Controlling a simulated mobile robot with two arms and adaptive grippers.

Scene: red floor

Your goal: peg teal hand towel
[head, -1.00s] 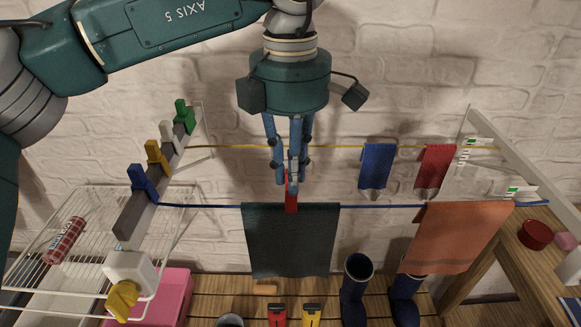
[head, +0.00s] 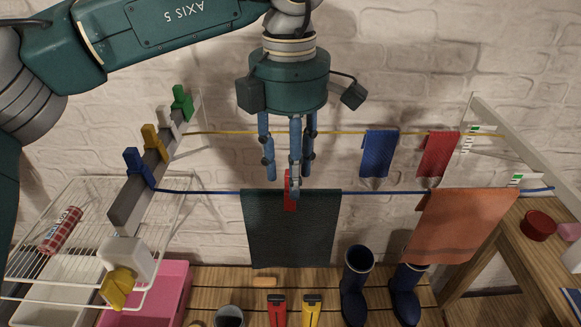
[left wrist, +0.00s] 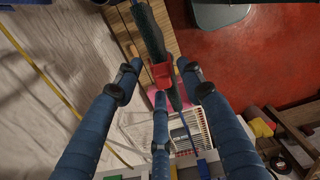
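The dark teal hand towel (head: 290,235) hangs over the blue line (head: 380,193) in the middle of the head view. A red peg (head: 288,190) stands on the towel's top edge at the line, near its middle. In the left wrist view the red peg (left wrist: 162,73) straddles the towel's edge, seen from above. My left gripper (head: 287,182) is open, its fingers spread around the peg and apart from it; it also shows in the left wrist view (left wrist: 160,82). One finger partly hides the peg in the head view. My right gripper is not in view.
Blue (head: 138,167), yellow, white and green pegs sit on a grey rail at the left. An orange towel (head: 462,225) hangs on the blue line at right. Small blue and red cloths hang on the yellow line behind. Boots (head: 356,285) stand below.

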